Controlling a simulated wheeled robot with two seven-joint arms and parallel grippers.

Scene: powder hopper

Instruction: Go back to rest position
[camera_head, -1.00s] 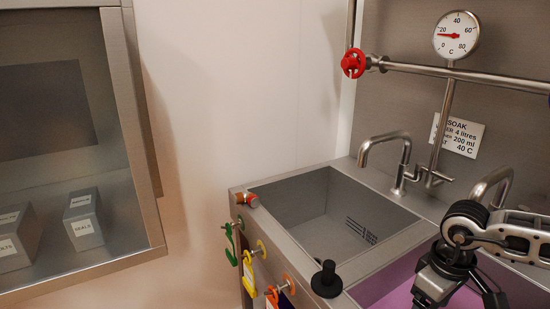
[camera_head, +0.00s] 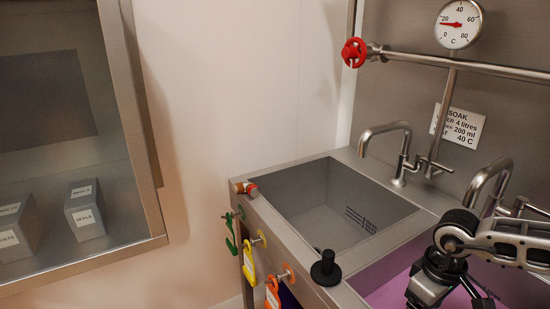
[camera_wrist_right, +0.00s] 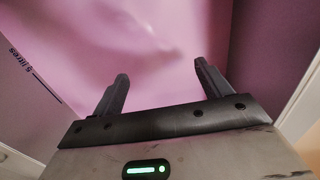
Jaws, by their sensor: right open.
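My right gripper (camera_wrist_right: 160,85) is open and empty in the right wrist view. Its two dark fingers stand wide apart over the purple-filled basin. In the head view my right arm comes in from the right edge, and the gripper hangs over the purple basin (camera_head: 385,292), partly cut off by the bottom edge. My left gripper is not in view.
An empty grey sink (camera_head: 320,215) lies left of the purple basin, with taps (camera_head: 400,155) behind. A black knob (camera_head: 326,268) stands on the front rim. Coloured tags (camera_head: 250,268) hang from the front. A red valve (camera_head: 354,52) and a dial (camera_head: 459,24) are above. A steel cabinet (camera_head: 150,200) is at left.

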